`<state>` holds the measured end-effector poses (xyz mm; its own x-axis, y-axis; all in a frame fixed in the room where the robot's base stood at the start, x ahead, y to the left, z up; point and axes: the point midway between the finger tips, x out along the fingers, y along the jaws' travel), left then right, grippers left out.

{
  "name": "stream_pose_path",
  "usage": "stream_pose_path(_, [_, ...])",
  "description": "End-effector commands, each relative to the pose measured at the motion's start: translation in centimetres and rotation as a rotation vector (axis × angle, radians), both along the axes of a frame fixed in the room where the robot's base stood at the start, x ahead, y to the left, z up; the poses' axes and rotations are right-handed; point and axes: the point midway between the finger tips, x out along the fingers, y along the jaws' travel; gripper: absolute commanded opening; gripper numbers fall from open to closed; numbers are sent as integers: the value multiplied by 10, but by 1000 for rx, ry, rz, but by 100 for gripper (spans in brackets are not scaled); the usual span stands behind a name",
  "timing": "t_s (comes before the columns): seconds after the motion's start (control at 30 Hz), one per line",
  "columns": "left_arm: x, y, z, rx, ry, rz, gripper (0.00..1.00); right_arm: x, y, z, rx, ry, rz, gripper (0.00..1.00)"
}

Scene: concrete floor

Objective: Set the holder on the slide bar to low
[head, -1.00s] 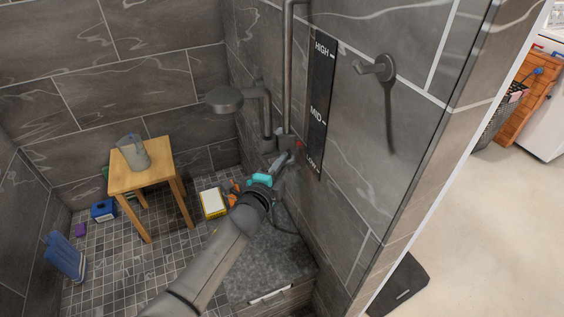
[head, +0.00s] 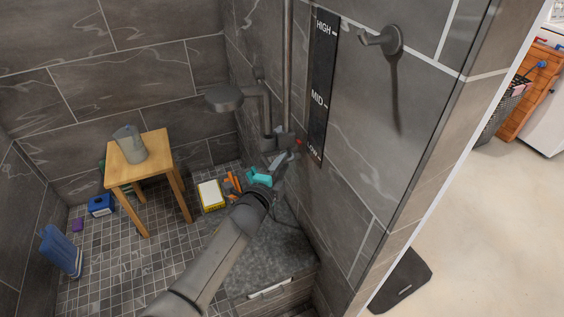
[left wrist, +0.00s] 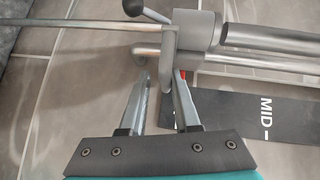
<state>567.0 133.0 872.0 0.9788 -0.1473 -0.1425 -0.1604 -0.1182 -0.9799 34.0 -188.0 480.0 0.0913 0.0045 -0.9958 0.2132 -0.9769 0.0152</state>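The grey holder (head: 282,139) sits low on the vertical slide bar (head: 288,60); its red pointer (head: 298,142) is close to the LOW mark on the dark scale (head: 322,90). I cannot tell if it lines up exactly. My left gripper (head: 284,160) is just below the holder. In the left wrist view, the holder (left wrist: 190,30) is beyond the fingertips. The left gripper (left wrist: 160,78) has its fingers apart, and the right-hand fingertip is at or against the holder's lower part. The LOW mark is hidden there, while MID shows. My right gripper is not in view.
A shower head (head: 223,98) on a bent pipe is left of the bar. A wall hook (head: 385,40) is right of the scale. A wooden stool (head: 152,170) with a grey jug (head: 130,143), a yellow-and-white box (head: 211,195) and blue containers stand on the tiles.

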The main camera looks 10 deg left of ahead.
Motion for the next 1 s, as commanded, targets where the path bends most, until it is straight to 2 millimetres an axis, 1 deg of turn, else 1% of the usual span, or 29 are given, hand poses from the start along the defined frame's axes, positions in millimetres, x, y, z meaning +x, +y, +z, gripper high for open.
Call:
stream_pose_path(0.03, [-1,1,-4,2,8,3,29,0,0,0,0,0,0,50])
stream_pose_path(0.17, [-1,1,-2,2,5,2,44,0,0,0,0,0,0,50])
stream_pose_path(0.43, [0,1,1,2,-2,1,45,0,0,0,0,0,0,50])
stream_pose_path(0.57, [-6,2,2,2,-2,1,45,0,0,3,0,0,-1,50])
stream_pose_path(0.67, [-17,4,4,2,-1,1,45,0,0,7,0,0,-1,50])
stream_pose_path(1.0, [-72,12,12,2,1,2,45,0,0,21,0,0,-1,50])
